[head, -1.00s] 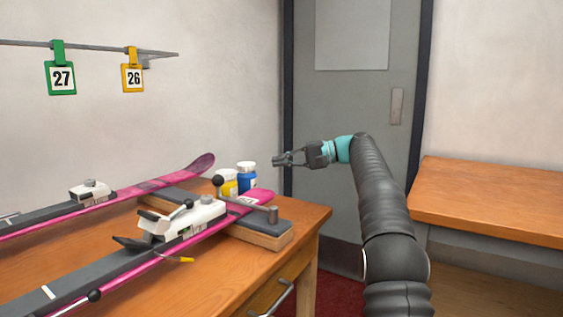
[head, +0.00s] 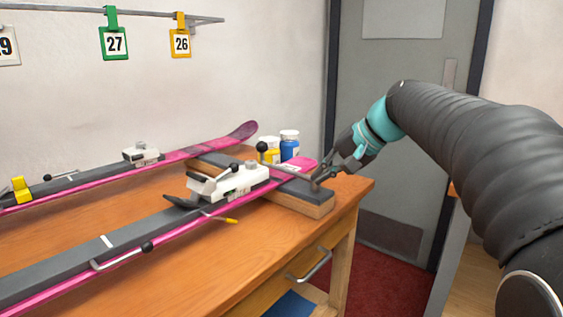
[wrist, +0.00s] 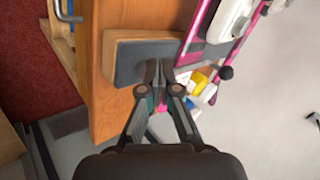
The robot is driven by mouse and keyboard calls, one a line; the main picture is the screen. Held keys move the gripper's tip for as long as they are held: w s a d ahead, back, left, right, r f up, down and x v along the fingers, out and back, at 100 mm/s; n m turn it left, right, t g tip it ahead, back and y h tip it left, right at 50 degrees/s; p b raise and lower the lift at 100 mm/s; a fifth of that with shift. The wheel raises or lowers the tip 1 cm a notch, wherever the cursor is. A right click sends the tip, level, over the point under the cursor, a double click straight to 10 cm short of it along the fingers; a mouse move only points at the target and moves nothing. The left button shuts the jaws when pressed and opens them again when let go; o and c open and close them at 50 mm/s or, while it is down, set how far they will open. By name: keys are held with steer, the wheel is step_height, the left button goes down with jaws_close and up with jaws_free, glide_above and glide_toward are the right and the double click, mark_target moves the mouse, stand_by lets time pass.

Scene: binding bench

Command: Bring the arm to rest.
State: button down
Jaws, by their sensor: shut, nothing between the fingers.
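My gripper (head: 322,181) is shut and empty. In the head view it points down and left, close to the right end of the padded block (head: 302,198) on the wooden bench (head: 241,277). My arm reaches in from the right side of that view. In the wrist view my gripper (wrist: 161,88) shows with its fingertips together in front of the block's dark pad (wrist: 140,62). I cannot tell whether the fingertips touch the pad.
Two pink skis with white bindings (head: 228,182) lie on the bench. A yellow jar (head: 268,153) and a blue jar (head: 289,148) stand behind the block. Number tags (head: 115,42) hang from a wall rail. A grey door (head: 395,130) stands behind my arm.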

steer(key=s+d+f+n+h, duration=0.1)
steer(key=s+d+f+h, duration=0.1)
steer(key=s+f, duration=0.4)
steer(key=s+d+f+n+h, duration=0.1)
steer(key=s+f, duration=0.5)
steer(key=s, duration=0.6)
steer(key=s+d+f+n+t+h, duration=0.1)
steer(key=s+d+f+h, duration=0.3)
steer(key=s+f, duration=0.3)
steer(key=s, duration=0.2)
steer(key=shift+s+n, duration=0.35)
steer(key=shift+n, duration=0.05)
